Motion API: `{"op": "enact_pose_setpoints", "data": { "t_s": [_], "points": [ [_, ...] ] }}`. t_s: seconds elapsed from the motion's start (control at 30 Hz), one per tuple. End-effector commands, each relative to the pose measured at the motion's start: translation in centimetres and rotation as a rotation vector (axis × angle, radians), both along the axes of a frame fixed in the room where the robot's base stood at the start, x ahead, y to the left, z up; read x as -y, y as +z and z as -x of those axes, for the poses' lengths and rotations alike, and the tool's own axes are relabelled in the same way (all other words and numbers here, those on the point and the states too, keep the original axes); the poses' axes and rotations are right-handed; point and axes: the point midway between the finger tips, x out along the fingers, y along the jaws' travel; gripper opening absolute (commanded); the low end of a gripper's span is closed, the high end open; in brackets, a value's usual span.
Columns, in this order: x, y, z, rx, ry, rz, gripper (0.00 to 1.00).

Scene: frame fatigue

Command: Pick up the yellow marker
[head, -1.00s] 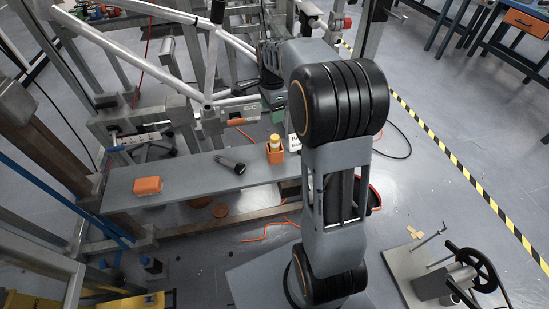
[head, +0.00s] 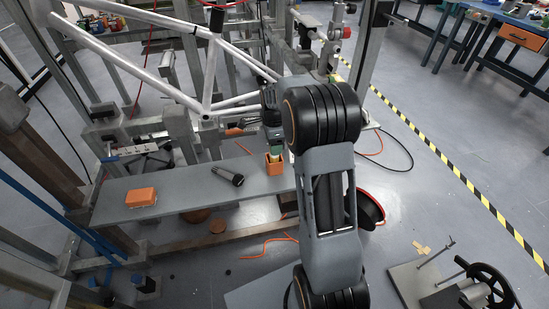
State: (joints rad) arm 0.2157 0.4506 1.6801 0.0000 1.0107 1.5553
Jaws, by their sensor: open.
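The small orange holder (head: 274,167) stands on the grey bench (head: 190,185), near its right end. The yellow marker stands upright in it; only a small yellowish bit (head: 275,157) shows at the holder's mouth, and the rest is hidden by my gripper. My gripper (head: 274,149) points down right over the holder, with its jaws open around or just above the marker's top. I cannot tell whether the fingers touch the marker.
A black flashlight (head: 224,174) lies on the bench left of the holder. An orange box (head: 141,198) lies farther left. The white bicycle frame (head: 212,75) rises behind the bench, close to my arm. Bare bench lies between flashlight and box.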

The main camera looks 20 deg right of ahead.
Motion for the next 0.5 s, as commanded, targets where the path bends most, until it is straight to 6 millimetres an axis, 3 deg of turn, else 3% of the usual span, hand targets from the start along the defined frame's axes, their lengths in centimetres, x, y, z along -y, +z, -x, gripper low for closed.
{"op": "enact_pose_setpoints", "data": {
  "t_s": [0.3, 0.5],
  "points": [
    [0.4, -4.2, -0.1, -0.002, 0.0, 0.0, 0.65],
    [0.4, -4.3, -0.1, 0.0, 0.0, 0.0, 0.65]
  ]
}}
